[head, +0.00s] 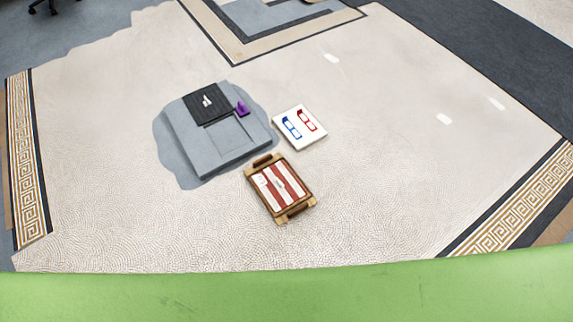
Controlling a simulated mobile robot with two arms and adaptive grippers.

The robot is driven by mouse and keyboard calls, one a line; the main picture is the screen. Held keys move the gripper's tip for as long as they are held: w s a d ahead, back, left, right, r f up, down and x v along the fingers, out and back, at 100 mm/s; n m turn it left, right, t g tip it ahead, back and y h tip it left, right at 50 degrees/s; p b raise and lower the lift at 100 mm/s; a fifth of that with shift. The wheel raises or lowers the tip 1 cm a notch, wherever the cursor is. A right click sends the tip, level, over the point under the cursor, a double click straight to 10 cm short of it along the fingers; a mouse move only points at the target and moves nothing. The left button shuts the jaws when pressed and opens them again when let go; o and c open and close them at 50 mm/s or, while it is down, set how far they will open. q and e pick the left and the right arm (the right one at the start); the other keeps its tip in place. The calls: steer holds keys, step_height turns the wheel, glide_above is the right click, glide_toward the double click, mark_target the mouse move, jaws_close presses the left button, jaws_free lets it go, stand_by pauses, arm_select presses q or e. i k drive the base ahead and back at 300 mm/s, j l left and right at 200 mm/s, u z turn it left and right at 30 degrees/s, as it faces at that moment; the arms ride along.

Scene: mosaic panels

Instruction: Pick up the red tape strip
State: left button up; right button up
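A white square panel (288,142) lies right of centre. It bears a small red outlined shape (307,120) on its right and a blue outlined shape (291,128) on its left. A wooden tray (250,173) with two handles lies just in front of the panel and holds red and white striped pieces (279,186). I cannot tell which of these red things is the red tape strip. Neither of my grippers shows in the head view.
A grey slab (192,152) lies left of the white panel, with a dark ribbed sheet (200,100) and a small purple object (242,108) on it. A green band (290,290) crosses the front. Pale patterned surface (400,180) is clear to the right.

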mark_target(309, 124)
steer(key=i+l+z, duration=0.75)
steer(key=l+z, duration=0.15)
steer(key=i+l+z, duration=0.45)
steer(key=i, duration=0.25)
steer(key=i+l+z, duration=0.2)
steer(key=i, duration=0.15)
steer(key=i+j+u, duration=0.1)
steer(key=i+u, duration=0.85)
steer(key=i+l+u, duration=0.25)
steer(key=i+u, duration=0.25)
steer(key=k+l, duration=0.05)
